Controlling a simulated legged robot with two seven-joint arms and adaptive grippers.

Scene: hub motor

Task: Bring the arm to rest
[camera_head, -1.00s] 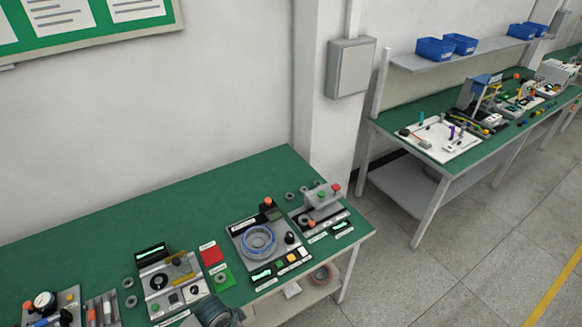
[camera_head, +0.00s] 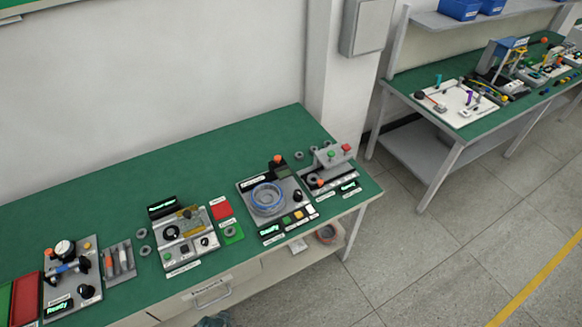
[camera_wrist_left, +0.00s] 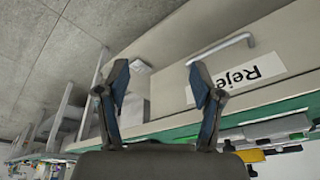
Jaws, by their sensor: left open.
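My left gripper (camera_wrist_left: 160,80) shows in the left wrist view with its two dark blue fingers spread apart and nothing between them. Beyond the fingers are the bench's pale front, a drawer with a label reading "Reje..." and a metal handle (camera_wrist_left: 221,47). The fingers appear clear of the drawer. In the head view only a small dark part, likely of my left arm, shows at the bottom edge, below the bench front; the fingers are not visible there. My right gripper is in neither view.
The green-topped bench (camera_head: 100,200) carries several stations, including one with a blue coil (camera_head: 268,198), a small press-like unit (camera_head: 330,160) and a gauge unit (camera_head: 65,250). A second bench (camera_head: 450,120) stands at the right. The floor between is clear.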

